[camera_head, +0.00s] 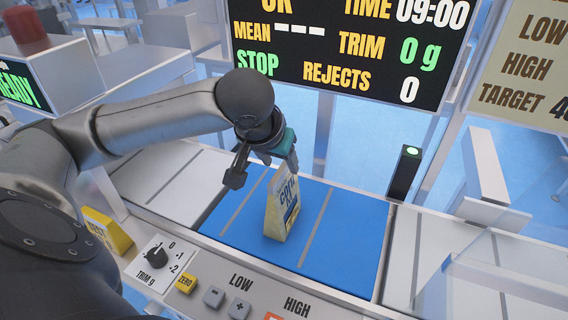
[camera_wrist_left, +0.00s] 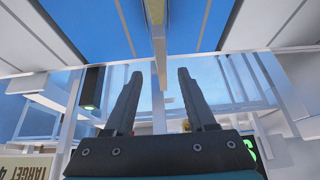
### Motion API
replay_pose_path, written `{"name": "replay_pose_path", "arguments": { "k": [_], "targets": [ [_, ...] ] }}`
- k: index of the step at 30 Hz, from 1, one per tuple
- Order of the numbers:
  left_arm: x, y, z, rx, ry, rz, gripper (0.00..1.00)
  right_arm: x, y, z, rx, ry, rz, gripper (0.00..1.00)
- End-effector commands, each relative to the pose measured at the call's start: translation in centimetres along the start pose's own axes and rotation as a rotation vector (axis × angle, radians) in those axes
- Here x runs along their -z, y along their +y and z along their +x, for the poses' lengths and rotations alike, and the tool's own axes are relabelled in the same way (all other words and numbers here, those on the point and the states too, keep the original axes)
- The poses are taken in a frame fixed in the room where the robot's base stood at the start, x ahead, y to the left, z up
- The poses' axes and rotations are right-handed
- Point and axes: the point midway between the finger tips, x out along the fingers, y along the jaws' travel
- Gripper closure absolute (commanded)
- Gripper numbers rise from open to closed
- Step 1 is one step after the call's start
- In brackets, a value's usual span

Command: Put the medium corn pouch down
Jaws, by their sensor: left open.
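The corn pouch (camera_head: 282,208), yellow and cream with blue lettering, stands upright on the blue belt section (camera_head: 340,245). My left gripper (camera_head: 264,168) is just above and behind the pouch, with its fingers spread apart. In the left wrist view the two fingers (camera_wrist_left: 159,78) are open with a clear gap. The pouch shows there as a narrow yellow strip (camera_wrist_left: 158,35) in line with that gap, beyond the fingertips. I cannot tell whether a finger still touches the pouch. My right gripper is in neither view.
A display screen (camera_head: 340,45) stands behind the belt. A black post with a green light (camera_head: 404,175) is at the belt's right. A front panel carries a trim knob (camera_head: 157,257) and buttons. Blue belt is bare beside the pouch.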

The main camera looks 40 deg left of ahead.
Motion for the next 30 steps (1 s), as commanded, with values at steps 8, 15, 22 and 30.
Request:
{"name": "replay_pose_path", "arguments": {
  "k": [8,15,22,30],
  "targets": [
    [0.1,0.0,-3.8,0.001,0.002,-0.001,0.44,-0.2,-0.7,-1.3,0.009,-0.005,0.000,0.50],
    [0.0,0.0,-4.0,0.001,0.000,-0.001,0.44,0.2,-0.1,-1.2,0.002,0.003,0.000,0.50],
    [0.0,0.0,-4.0,0.001,0.000,-0.001,0.44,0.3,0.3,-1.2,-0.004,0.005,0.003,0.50],
    [0.0,0.0,-4.0,0.001,-0.001,0.000,0.44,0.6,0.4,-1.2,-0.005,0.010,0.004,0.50]
  ]
}}
